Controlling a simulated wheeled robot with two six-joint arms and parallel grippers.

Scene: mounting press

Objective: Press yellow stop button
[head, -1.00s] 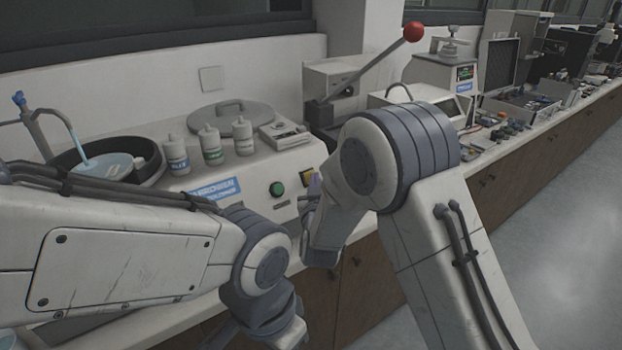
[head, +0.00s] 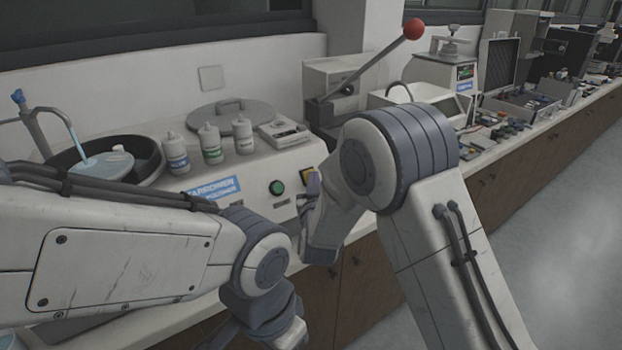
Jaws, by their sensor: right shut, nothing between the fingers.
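The yellow stop button (head: 307,174) is on the sloped front panel of the grinder-polisher (head: 255,180), right of a green button (head: 277,187). My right gripper (head: 313,184) is shut and empty, with its fingertips just in front of the yellow button's lower right part. My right wrist hides part of the panel there. I cannot tell whether the fingertips touch the button. My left gripper (head: 222,338) hangs low in front of the bench, mostly hidden by my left wrist; its jaws do not show clearly.
Several white bottles (head: 212,146), a round lid (head: 232,114) and a bowl with a tap (head: 40,130) are on the machine. A lever press with a red knob (head: 413,28) stands behind my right arm. Other equipment lines the bench to the right.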

